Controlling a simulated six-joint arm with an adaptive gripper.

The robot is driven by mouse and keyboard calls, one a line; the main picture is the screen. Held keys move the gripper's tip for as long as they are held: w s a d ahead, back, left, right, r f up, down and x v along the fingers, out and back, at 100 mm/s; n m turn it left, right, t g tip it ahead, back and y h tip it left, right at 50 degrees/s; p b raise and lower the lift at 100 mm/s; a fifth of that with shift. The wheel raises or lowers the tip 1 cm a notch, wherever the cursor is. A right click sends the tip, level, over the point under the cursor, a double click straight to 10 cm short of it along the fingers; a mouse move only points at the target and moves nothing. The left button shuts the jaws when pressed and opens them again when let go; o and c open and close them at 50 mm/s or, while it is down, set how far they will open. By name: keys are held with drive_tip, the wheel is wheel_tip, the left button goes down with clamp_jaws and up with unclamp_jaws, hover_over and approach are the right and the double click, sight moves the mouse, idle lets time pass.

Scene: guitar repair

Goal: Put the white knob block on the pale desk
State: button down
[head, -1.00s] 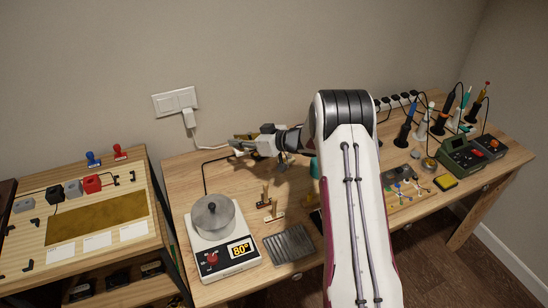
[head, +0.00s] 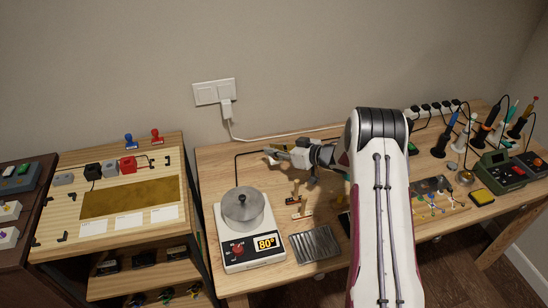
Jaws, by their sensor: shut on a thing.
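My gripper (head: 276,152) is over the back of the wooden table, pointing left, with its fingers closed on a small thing. The thing is mostly hidden and too small to make out; I cannot tell whether it is a white knob block. Two white blocks with coloured knobs, one yellow (head: 9,210) and one purple (head: 8,238), are cut by the left edge of the head view, on a dark surface (head: 22,262). The pale desk (head: 52,213) at the left carries a golden-brown mat (head: 130,197) and white cards.
Grey, black and red blocks (head: 128,165) and two stamps (head: 157,137) stand at the pale desk's back. A hot plate with a pot (head: 243,207) and a ribbed grey plate (head: 316,244) are on the wooden table. Soldering tools (head: 497,167) crowd its right end.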

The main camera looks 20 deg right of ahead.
sight(274, 167)
drive_tip(key=shift+f, duration=1.85)
drive_tip(key=shift+f, duration=0.6)
drive_tip(key=c, duration=2)
unclamp_jaws()
drive_tip(key=shift+o, duration=0.2)
drive_tip(key=shift+r, duration=0.1)
drive_tip(key=shift+s+d+r, duration=0.1)
drive_tip(key=shift+r, duration=0.5)
drive_tip(key=v, duration=1.1)
drive_tip(key=shift+s+d+r, duration=0.15)
drive_tip(key=shift+s, duration=0.1)
